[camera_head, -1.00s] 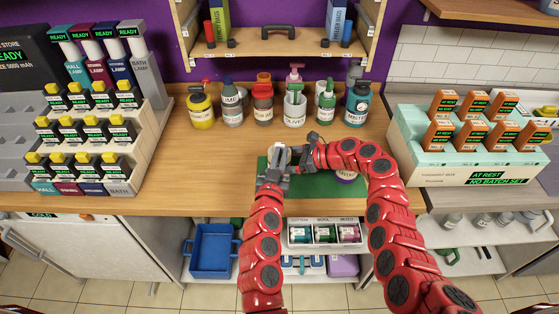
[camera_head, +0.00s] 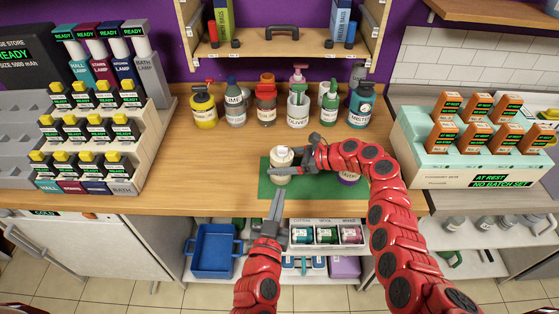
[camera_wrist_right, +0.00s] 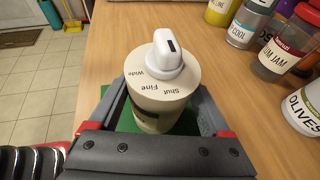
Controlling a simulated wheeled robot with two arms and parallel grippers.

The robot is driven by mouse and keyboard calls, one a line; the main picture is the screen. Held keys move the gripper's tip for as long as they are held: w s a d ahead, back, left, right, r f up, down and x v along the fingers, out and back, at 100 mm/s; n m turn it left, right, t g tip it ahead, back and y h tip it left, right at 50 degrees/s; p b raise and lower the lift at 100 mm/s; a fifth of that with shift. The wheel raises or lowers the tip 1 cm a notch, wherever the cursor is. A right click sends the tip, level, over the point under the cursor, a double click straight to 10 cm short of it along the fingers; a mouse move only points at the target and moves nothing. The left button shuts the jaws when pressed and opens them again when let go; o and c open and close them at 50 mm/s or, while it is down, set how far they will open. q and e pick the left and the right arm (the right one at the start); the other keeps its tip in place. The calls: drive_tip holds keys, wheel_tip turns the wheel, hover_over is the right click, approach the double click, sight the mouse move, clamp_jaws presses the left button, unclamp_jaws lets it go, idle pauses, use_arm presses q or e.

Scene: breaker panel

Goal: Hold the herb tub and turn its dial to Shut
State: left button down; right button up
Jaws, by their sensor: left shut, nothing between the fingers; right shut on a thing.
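The herb tub (camera_head: 282,174) is a cream cylinder with a white dial on top, upright over the green mat. My right gripper (camera_head: 296,163) is shut around its body. In the right wrist view the tub (camera_wrist_right: 160,100) sits between the fingers. Its white dial (camera_wrist_right: 178,46) has a raised grip with a dark mark. "Wide", "Fine" and "Shut" are printed on the top's near side; I cannot tell which one the dial points to. My left gripper (camera_head: 276,205) is shut and empty, apart from the tub, in front of the mat near the counter's front edge.
Several jars and bottles (camera_head: 298,108) stand in a row behind the mat. A rack of yellow-capped items (camera_head: 92,150) stands left, a teal box (camera_head: 455,165) right. The counter left of the mat is clear.

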drive_tip(key=o, duration=1.4)
drive_tip(key=shift+c, duration=0.2)
drive_tip(key=shift+d, duration=0.1)
